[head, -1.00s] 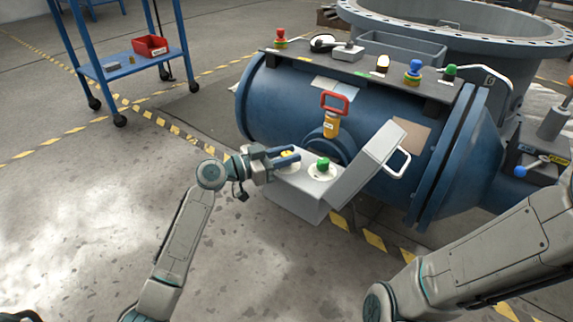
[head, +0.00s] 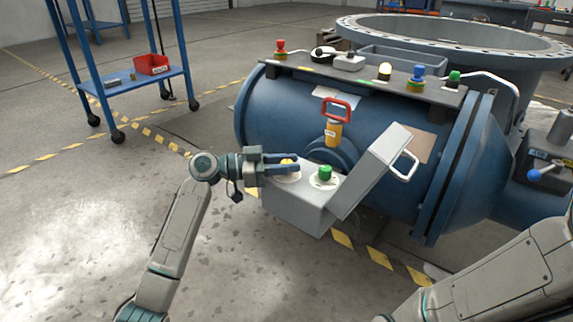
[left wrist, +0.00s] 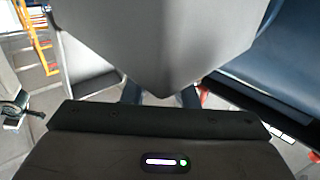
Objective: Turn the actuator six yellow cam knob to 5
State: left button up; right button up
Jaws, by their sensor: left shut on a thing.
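The yellow cam knob (head: 287,162) sits on a pale round dial on top of the grey actuator box (head: 292,209), left of a green knob (head: 325,173). My left gripper (head: 293,164) reaches in from the left with its fingers around the yellow knob, shut on it. The fingers partly cover the knob and dial, and the dial's numbers are too small to read. In the left wrist view the fingertips (left wrist: 160,97) are mostly hidden by a large grey surface. My right arm shows at lower right; its gripper is out of view.
The box's grey lid (head: 375,170) stands open, tilted, with a white handle (head: 405,168). Behind is a large blue valve body (head: 270,110) with a red-handled yellow lever (head: 334,120). A blue cart (head: 130,80) with a red bin (head: 152,64) stands at left.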

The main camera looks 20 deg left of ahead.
pick_arm(q)
jog(key=o, duration=0.9)
jog(key=shift+o, duration=0.2)
jog(key=p+v, duration=0.4)
jog(key=v, duration=0.6)
jog(key=shift+s+a, duration=0.2)
jog(key=shift+a, duration=0.15)
